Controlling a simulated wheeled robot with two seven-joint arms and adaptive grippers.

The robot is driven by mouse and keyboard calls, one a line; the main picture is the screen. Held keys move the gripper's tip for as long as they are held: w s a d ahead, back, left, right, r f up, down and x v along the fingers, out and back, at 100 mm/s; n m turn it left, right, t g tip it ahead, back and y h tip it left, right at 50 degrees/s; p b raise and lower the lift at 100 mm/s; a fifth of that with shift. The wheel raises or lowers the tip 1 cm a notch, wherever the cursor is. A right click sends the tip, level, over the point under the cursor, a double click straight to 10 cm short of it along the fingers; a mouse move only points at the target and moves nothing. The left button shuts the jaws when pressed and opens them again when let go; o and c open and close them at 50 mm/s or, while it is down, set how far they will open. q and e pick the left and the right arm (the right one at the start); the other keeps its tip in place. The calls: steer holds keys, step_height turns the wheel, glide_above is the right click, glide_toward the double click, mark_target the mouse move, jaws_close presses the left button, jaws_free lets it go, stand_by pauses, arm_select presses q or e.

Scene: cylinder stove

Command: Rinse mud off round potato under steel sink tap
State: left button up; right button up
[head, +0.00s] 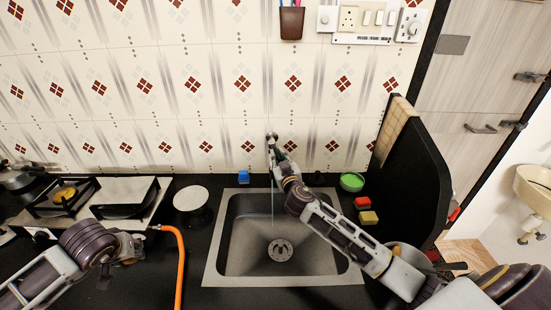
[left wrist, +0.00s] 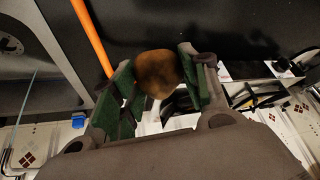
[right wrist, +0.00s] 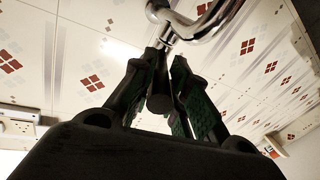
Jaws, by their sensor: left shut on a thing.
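The round brown potato (left wrist: 158,75) is between the green-padded fingers of my left gripper (left wrist: 153,85), which is shut on it. In the head view my left gripper (head: 128,248) is left of the sink, above the counter, with the potato not clearly visible. The steel sink (head: 237,245) is empty, its drain uncovered. The tap (head: 271,137) stands at the wall behind it, and a thin stream of water (head: 272,195) falls into the basin. My right gripper (head: 284,165) is at the tap. In the right wrist view its fingers (right wrist: 167,65) are close to the chrome tap (right wrist: 180,25); their grip is unclear.
An orange hose (head: 181,260) runs between my left gripper and the sink. A stove (head: 120,198) is at left, with a white round plate (head: 190,198) beside it. A blue item (head: 244,176), green bowl (head: 352,181) and sponges (head: 368,217) surround the sink. A black partition (head: 415,170) stands at right.

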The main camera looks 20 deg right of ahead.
steer(key=shift+o, duration=0.5)
steer(key=shift+f, duration=0.15)
steer(key=shift+s, duration=0.1)
steer(key=s+a, duration=0.1)
steer(key=s, duration=1)
steer(key=shift+s+a, duration=0.3)
steer(key=shift+a, duration=0.1)
steer(key=shift+s, duration=0.1)
stand_by(0.5)
